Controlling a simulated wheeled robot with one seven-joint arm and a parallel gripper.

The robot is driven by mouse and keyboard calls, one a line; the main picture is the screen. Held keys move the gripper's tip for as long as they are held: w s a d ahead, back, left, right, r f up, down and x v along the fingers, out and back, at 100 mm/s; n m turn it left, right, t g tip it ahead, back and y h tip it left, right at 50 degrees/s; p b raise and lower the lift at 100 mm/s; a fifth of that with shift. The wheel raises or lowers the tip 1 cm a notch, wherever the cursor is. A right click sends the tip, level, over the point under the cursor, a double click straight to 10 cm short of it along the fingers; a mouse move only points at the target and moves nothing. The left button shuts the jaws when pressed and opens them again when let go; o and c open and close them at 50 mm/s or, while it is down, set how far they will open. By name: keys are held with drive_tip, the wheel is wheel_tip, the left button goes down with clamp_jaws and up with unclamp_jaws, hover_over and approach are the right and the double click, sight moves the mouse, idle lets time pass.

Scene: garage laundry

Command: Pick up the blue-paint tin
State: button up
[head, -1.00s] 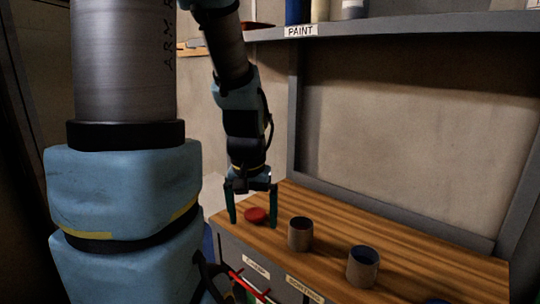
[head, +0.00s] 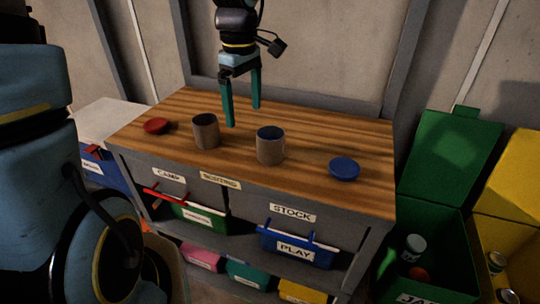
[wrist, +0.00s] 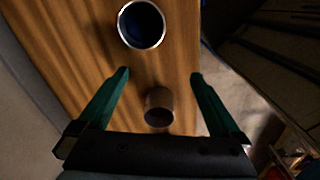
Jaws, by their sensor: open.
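The blue-paint tin (head: 270,148) is an open grey-brown tin with blue inside, upright on the wooden bench top (head: 310,128). A blue round lid (head: 344,169) lies to its right. A second, similar tin (head: 206,133) with a dark inside stands to its left, and a red lid (head: 156,126) lies further left. My gripper (head: 243,116) is open and empty, fingers pointing down, in the picture between and behind the two tins. In the wrist view, the blue-paint tin (wrist: 141,26) is at the top, beyond the fingertips; the other tin (wrist: 159,108) appears between the fingers.
Below the bench top are labelled drawers and bins, including a blue PLAY bin (head: 298,250). An open green bin (head: 440,185) and a yellow one (head: 510,215) stand to the right. The back of the bench top is clear.

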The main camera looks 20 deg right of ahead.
sight(271, 144)
drive_tip(key=s+d+n, duration=0.2)
drive_tip(key=d, duration=0.4)
drive_tip(key=f, duration=0.3)
drive_tip(key=f+p, duration=0.1)
drive_tip(key=f, duration=0.6)
drive_tip(key=shift+s+a+f, duration=0.15)
drive_tip(key=shift+a+f, duration=0.1)
drive_tip(key=shift+f, duration=0.05)
drive_tip(key=shift+c, duration=0.4)
drive_tip(key=c, duration=1.2)
